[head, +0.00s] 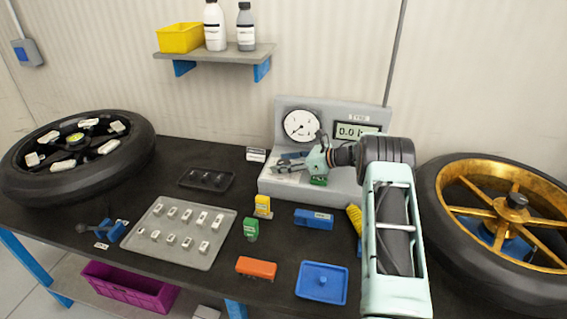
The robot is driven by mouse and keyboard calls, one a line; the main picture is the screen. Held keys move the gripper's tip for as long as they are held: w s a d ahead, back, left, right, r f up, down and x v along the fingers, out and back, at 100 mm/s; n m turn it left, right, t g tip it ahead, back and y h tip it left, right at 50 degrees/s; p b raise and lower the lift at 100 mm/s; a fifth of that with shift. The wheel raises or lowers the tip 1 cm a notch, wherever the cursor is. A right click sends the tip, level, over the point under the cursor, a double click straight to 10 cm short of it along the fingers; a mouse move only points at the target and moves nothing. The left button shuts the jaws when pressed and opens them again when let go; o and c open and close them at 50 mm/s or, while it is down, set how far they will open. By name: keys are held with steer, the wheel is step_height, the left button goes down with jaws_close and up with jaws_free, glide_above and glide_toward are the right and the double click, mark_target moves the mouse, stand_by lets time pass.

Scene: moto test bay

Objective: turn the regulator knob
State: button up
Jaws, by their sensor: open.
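The grey test console (350,196) stands at the back of the bench, with a round dial gauge (301,126) and a digital display (357,131) reading about 0.0. My gripper (284,162) is open, reaching left over the console's front ledge, below the gauge. Its dark fingers are above or close to the ledge; I cannot tell whether they touch anything. I cannot make out the regulator knob clearly; it may be hidden by my gripper or arm. A small green part (318,181) shows on the ledge just below my gripper.
A spoked wheel with tyre (130,165) lies at left, a gold-spoked wheel (444,208) at right. A shelf (218,56) hangs above.

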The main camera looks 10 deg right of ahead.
steer(key=c, duration=1.2)
steer(key=shift+o, duration=0.2)
